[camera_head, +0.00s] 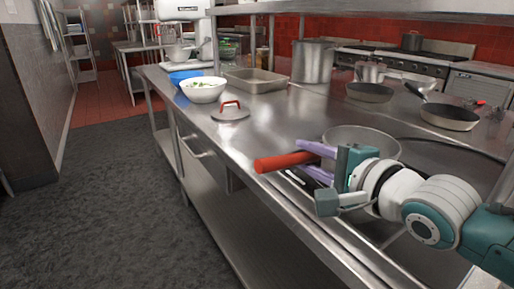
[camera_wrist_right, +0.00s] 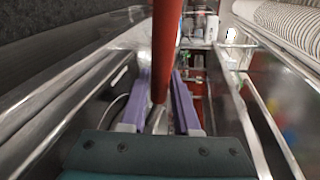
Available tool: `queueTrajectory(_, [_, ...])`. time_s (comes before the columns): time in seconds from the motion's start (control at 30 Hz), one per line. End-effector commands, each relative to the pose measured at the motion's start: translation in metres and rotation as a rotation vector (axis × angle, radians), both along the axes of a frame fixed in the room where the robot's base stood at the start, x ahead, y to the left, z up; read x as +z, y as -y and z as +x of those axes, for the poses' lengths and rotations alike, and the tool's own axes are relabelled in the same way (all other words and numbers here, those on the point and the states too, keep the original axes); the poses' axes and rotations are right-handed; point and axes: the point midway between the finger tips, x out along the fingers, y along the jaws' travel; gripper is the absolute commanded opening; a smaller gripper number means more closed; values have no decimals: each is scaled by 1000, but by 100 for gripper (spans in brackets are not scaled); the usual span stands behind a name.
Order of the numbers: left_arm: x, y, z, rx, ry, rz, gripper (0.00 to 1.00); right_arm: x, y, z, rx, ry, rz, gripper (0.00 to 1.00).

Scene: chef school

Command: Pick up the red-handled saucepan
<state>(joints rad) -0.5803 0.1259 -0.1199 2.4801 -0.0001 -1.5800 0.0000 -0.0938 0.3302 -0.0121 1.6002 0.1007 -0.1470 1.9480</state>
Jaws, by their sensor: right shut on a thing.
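The red handle (camera_head: 285,161) of the saucepan sticks out over the front edge of the steel counter. A round metal pan (camera_head: 362,137) sits just behind my gripper, and the wrist partly hides it; the join between pan and handle is hidden. My right gripper (camera_head: 305,159) is shut on the red handle, with one purple finger on each side. In the right wrist view the red handle (camera_wrist_right: 166,45) runs between the two purple fingers. My left gripper is not in view.
A lid with a red grip (camera_head: 231,111), a white bowl (camera_head: 203,91), a steel tray (camera_head: 256,81) and a tall pot (camera_head: 312,62) stand further along the counter (camera_head: 270,125). Frying pans (camera_head: 449,117) lie at the right. The dark floor at left is clear.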

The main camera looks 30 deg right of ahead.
Motion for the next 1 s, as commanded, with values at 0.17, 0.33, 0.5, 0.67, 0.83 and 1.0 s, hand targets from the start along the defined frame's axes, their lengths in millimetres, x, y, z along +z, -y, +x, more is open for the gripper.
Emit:
queueTrajectory(0.17, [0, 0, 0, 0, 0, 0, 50, 0, 0, 0, 0, 0, 0, 2])
queueTrajectory(0.33, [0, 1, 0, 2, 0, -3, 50, 0, 0, 0, 0, 0, 0, 0])
queueTrajectory(0.5, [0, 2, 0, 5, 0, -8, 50, 0, 0, 0, 0, 0, 0, 0])
queueTrajectory(0.67, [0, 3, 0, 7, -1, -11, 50, 0, 0, 0, 0, 0, 0, 0])
queueTrajectory(0.83, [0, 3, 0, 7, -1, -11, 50, 0, 0, 0, 0, 0, 0, 0])
queueTrajectory(1.0, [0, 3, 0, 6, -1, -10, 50, 0, 0, 0, 0, 0, 0, 0])
